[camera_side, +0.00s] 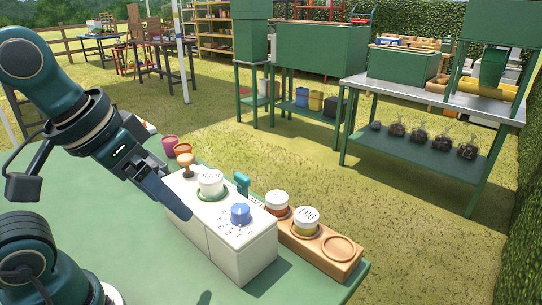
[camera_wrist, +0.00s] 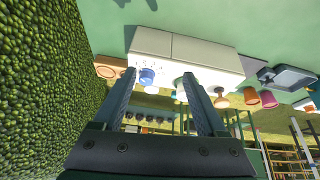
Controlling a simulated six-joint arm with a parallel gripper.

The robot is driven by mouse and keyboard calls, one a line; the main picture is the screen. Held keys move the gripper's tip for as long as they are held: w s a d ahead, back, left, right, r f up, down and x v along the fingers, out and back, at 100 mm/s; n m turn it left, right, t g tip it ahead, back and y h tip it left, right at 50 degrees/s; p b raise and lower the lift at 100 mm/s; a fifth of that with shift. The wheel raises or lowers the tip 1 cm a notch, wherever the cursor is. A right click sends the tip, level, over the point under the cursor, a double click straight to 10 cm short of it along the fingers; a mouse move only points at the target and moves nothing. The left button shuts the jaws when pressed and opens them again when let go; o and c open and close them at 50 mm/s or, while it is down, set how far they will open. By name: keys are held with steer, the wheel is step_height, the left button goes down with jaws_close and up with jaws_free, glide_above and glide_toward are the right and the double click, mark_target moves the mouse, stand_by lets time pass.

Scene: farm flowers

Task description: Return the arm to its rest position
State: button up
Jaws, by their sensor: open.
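My gripper (camera_side: 172,196) is raised at the near-left side of the white box (camera_side: 243,262) in the side view, its fingers pointing down and right. In the wrist view the two fingers of my gripper (camera_wrist: 158,92) stand well apart with nothing held between them. The white box (camera_wrist: 205,56) shows there beyond the fingertips, with its blue knob (camera_wrist: 147,76). In the side view the box carries a blue knob (camera_side: 240,214), a white lidded jar (camera_side: 210,183) on a green ring, and a wooden knob (camera_side: 185,162). A teal lever (camera_side: 242,182) stands at its far side.
A wooden rack (camera_side: 335,268) beside the box holds two white-lidded jars (camera_side: 277,204) (camera_side: 306,219) and has an empty round recess. Two reddish pots (camera_side: 169,145) (camera_side: 183,150) stand behind the box. The green table (camera_side: 130,215) is clear at the near left. A hedge (camera_wrist: 40,80) fills the wrist view's left.

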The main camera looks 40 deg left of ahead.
steer(key=f, duration=0.1)
steer(key=f+m, duration=0.1)
steer(key=shift+s+f+t, duration=0.3)
steer(key=shift+s+f, duration=0.1)
stand_by(1.2)
